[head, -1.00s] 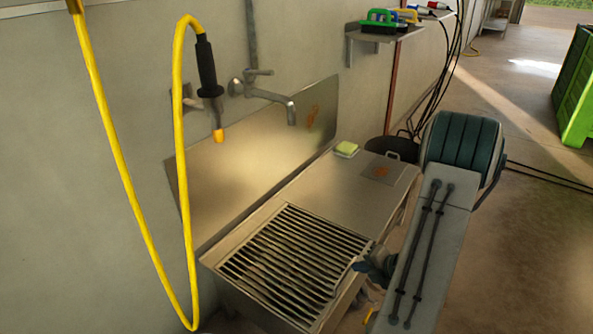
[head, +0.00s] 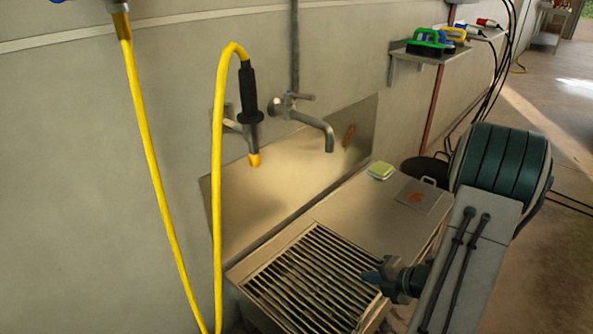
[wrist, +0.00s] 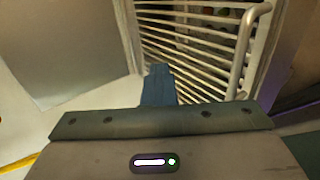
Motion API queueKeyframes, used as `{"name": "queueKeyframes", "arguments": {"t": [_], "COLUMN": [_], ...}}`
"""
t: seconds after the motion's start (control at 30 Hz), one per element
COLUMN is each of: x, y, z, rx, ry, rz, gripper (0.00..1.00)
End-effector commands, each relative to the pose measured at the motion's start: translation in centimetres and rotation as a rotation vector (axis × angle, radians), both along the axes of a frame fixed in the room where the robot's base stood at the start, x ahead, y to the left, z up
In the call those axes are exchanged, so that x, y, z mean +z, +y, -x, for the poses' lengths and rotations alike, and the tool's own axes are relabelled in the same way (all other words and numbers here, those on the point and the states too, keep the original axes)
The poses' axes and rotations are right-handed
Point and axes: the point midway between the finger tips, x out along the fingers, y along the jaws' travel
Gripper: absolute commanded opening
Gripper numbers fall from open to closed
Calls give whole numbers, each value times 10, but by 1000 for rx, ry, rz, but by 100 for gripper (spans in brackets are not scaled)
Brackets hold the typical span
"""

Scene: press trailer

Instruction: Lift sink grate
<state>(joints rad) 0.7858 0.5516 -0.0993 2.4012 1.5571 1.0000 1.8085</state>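The sink grate (head: 305,272) is a set of parallel metal bars in a frame, lying over the sink at the bottom of the head view. Its near part runs out of the picture. The wrist view shows its bars (wrist: 185,38) and a raised tubular rail (wrist: 247,45) on the right. My gripper (head: 371,277) is at the grate's right edge in the head view. In the wrist view its blue finger end (wrist: 158,80) points at the bars, left of the rail. I see nothing held, and contact with the grate is not clear. The finger spacing is not visible.
A steel worktop (head: 355,215) adjoins the grate, with a green-yellow sponge (head: 380,170) at its back. The tap (head: 318,128) and a yellow hose (head: 216,200) with a black spray handle (head: 248,90) hang by the wall. A shelf (head: 412,52) is farther back.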

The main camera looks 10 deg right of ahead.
Motion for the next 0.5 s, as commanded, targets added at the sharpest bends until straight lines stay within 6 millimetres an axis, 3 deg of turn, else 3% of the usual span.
{"name": "queueKeyframes", "arguments": {"t": [0.1,0.5], "x": [15,49], "y": [9,16], "z": [-7,-23], "rx": [12,4], "ry": [-8,-28], "rz": [1,-12], "gripper": [0,0]}}
